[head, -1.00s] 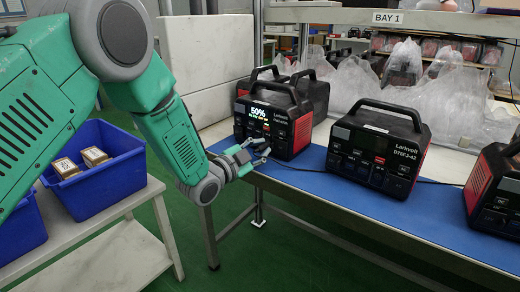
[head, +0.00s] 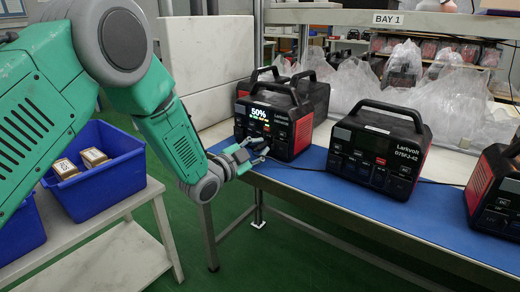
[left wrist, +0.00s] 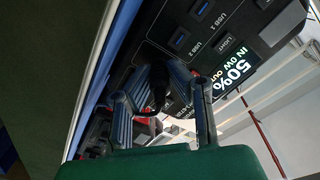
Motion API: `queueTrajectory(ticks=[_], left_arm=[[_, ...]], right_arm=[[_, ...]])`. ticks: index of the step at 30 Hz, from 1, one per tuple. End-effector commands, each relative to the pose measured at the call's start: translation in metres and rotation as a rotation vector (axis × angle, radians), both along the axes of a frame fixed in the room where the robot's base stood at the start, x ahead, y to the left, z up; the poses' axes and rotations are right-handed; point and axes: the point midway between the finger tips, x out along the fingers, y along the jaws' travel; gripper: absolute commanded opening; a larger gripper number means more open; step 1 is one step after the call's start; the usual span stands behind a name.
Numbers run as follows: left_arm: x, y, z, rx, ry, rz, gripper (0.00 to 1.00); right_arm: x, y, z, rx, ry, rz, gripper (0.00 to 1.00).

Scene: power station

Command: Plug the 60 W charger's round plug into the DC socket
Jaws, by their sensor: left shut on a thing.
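The lit power station (head: 275,124) stands at the left end of the blue bench mat, its screen showing 50% in the head view. In the left wrist view its front panel (left wrist: 225,30) is close, with USB ports and a screen reading "IN 0W". My left gripper (head: 262,153) is at the lower front of this station. It is shut on the black charger plug (left wrist: 158,90), which shows dark between the fingers, with a cable trailing. The fingers hide the plug's tip and the DC socket, so I cannot tell whether the plug is in. My right gripper is out of view.
A second station marked Larkvolt (head: 378,150) stands to the right, with another (head: 494,190) at the right edge. A black cable runs along the blue mat (head: 320,185). Blue bins (head: 93,170) stand on a side table. Plastic-wrapped goods fill the back.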

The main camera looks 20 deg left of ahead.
Motion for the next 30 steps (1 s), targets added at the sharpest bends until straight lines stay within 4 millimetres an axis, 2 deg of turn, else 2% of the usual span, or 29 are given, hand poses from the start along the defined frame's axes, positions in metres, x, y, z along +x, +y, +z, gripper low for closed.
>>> queueTrajectory(ticks=[19,20,21,30], left_arm=[[0.0040,-0.0029,-0.0004,0.000,0.001,-0.001,0.00],[0.0038,-0.0027,-0.0004,0.000,0.001,-0.001,0.25],[0.0037,-0.0028,-0.0004,0.000,0.001,-0.001,0.38],[0.0021,-0.0020,-0.0004,0.000,0.001,-0.001,0.38]], right_arm=[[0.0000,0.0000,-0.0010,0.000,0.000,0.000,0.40],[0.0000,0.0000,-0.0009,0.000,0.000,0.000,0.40],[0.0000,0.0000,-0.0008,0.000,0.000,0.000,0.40],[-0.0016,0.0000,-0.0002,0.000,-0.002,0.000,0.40]])
